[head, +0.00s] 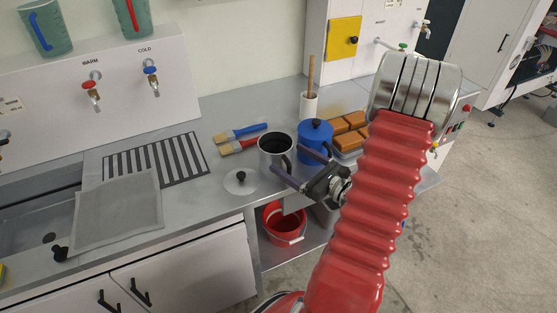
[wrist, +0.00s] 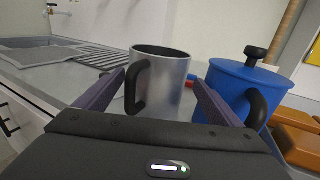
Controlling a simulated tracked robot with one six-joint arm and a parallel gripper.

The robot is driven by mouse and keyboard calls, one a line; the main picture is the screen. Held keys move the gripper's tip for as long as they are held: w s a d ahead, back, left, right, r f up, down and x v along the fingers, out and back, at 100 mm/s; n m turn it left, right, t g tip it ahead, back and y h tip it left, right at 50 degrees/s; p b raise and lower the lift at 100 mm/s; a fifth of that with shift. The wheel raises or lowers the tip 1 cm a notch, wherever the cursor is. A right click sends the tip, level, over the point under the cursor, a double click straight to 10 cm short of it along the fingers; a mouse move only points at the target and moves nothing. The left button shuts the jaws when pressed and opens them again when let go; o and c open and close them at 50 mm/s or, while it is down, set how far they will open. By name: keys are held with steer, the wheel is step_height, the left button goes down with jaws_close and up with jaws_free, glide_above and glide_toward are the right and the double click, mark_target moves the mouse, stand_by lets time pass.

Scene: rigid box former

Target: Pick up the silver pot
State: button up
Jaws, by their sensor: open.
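The silver pot (head: 274,158) stands upright and lidless on the grey counter, left of the blue pot. Its black handle faces my gripper. In the wrist view the silver pot (wrist: 171,82) is straight ahead, with its handle (wrist: 137,87) on the left side of its front. My gripper (head: 290,182) is open and empty at the pot's near side. In the wrist view the two fingers of my gripper (wrist: 152,92) point toward the pot, one to each side of it. I cannot tell whether either finger touches it.
The blue lidded pot (head: 315,141) stands close on the right, near my right finger. A loose lid (head: 240,182) lies left of the silver pot. Two brushes (head: 239,139) lie behind it. Orange-brown blocks (head: 348,131) sit farther right. A red bucket (head: 284,223) stands below the counter.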

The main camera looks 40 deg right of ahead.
mark_target(279, 154)
steer(key=shift+w, duration=0.1)
steer(key=shift+w+a+f, duration=0.1)
steer(key=shift+w+a, duration=0.15)
steer(key=shift+w, duration=0.7)
steer(key=shift+w+a+f, duration=0.1)
steer(key=shift+w+a, duration=0.1)
steer(key=shift+w, duration=1.4)
steer(key=shift+c, duration=0.3)
steer(key=c, duration=1)
steer(key=shift+r, duration=0.2)
step_height(279, 154, up, 10)
steer(key=shift+f, duration=0.15)
